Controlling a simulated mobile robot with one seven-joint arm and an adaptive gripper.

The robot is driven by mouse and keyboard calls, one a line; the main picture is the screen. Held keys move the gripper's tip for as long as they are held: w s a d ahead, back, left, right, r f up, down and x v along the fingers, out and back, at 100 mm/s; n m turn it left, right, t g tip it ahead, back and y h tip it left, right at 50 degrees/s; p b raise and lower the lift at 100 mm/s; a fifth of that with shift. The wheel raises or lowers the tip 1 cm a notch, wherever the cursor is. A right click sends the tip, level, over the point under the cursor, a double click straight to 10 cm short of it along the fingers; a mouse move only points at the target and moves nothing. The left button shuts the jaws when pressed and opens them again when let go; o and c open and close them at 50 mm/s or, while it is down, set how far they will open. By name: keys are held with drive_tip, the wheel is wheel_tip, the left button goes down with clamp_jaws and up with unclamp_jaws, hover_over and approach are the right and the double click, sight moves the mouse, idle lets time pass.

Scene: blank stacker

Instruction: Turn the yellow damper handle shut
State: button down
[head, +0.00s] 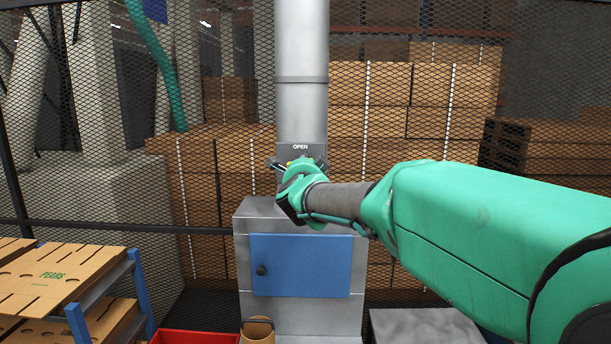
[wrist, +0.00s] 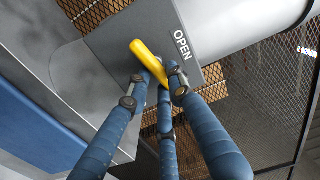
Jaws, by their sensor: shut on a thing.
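The yellow damper handle (wrist: 146,56) shows in the wrist view on a grey plate (wrist: 115,47) marked OPEN, on the duct. Its bar lies slanted, from upper left to lower right in that view. My gripper (wrist: 157,84) has its blue fingers closed around the handle's lower part, and the upper end sticks out free. In the head view my gripper (head: 297,180) is at the plate under the OPEN label, and only a speck of yellow shows. The rest of the handle is hidden behind my gripper there.
The round grey duct (head: 302,50) rises from a grey cabinet with a blue door (head: 300,265). A mesh fence and stacked cartons (head: 368,95) stand behind. A blue rack with flat cartons (head: 60,275) is at left. A red bin (head: 195,337) and a tan container (head: 257,330) sit low in front.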

drive_tip(key=shift+d+r+m+b, duration=0.1)
drive_tip(key=shift+r+m+b, duration=0.1)
drive_tip(key=shift+m+b, duration=0.45)
drive_tip(key=shift+r+m+b, duration=0.15)
drive_tip(key=shift+m+b, duration=0.25)
drive_tip(key=shift+m, duration=0.45)
drive_tip(key=c, duration=1.6)
unclamp_jaws()
drive_tip(key=shift+d, duration=0.15)
drive_tip(key=shift+s+f, duration=0.1)
drive_tip(key=shift+f, duration=0.1)
drive_tip(key=shift+a+f, duration=0.2)
drive_tip(key=shift+f, duration=0.05)
drive_tip(key=shift+s, duration=0.1)
